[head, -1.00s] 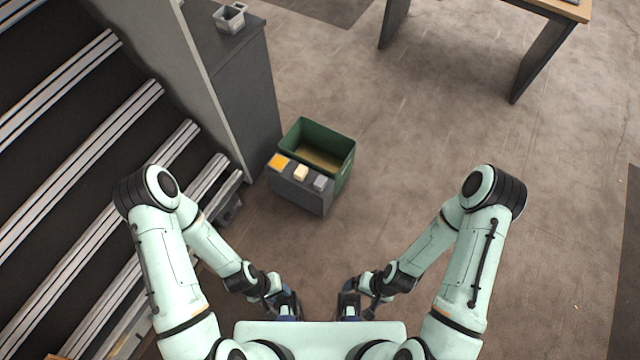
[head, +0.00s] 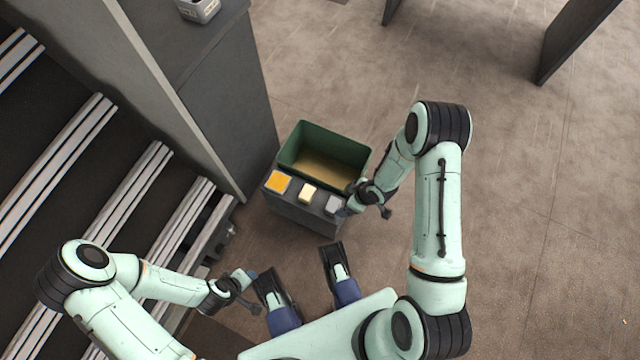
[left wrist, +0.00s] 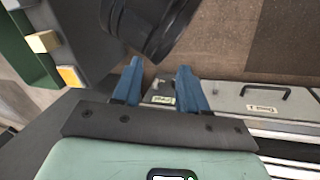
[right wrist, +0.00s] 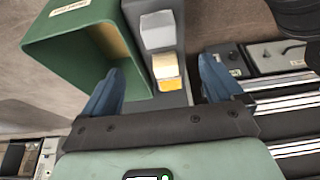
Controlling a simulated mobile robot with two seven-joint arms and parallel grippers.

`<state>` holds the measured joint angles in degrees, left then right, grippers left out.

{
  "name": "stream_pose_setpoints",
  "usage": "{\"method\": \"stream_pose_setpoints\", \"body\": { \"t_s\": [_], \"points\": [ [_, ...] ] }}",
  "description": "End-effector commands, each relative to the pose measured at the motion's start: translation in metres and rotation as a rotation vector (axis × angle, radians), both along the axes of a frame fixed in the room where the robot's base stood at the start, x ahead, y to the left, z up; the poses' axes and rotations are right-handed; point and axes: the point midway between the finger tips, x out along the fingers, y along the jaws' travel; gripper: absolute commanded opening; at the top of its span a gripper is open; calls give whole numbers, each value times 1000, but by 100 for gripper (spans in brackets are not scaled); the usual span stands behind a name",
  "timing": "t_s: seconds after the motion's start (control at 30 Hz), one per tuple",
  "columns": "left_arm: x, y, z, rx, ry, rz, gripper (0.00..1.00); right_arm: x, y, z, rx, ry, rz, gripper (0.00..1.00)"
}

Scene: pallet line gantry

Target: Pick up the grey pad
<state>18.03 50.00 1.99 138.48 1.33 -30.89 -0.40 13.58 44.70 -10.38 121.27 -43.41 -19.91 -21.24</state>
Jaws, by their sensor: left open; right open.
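The grey pad (head: 334,204) lies at the right end of the top of a low dark grey stand (head: 290,208), beside the cream block (head: 307,193) and the yellow-orange pad (head: 278,182). My right gripper (head: 351,190) is open and empty, close to the grey pad at the stand's right end. In the right wrist view the grey pad (right wrist: 157,30) shows beyond the fingertips, with the cream block nearer and between the fingers. My left gripper (head: 248,276) is open and empty, low and left of the stand; the left wrist view does not clearly show the grey pad.
A green open bin (head: 325,150) stands directly behind the stand. A tall dark cabinet (head: 215,90) rises at the left rear, with a small grey container (head: 197,10) on top. Rails (head: 60,150) run along the left. The floor to the right is clear.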

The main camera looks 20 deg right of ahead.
Motion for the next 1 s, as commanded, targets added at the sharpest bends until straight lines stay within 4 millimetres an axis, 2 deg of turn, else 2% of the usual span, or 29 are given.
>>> {"method": "stream_pose_setpoints", "body": {
  "t_s": [0.3, 0.4, 0.57, 0.77, 1.0],
  "points": [
    [26, 14, -20, 34, -66, 28, 43, 15, 14, -53, 0, 1, 7, 94],
    [33, 17, -25, 43, -85, 35, 43, 20, 17, -66, 0, 1, 4, 94],
    [39, 20, -27, 51, -102, 42, 43, 23, 20, -74, -1, 0, 2, 94],
    [39, 24, -37, 57, -97, 48, 43, 27, 23, -91, -1, 0, 2, 94],
    [12, 28, -62, 55, -6, 49, 43, 36, 29, -121, -2, -1, 2, 94]
  ]
}}
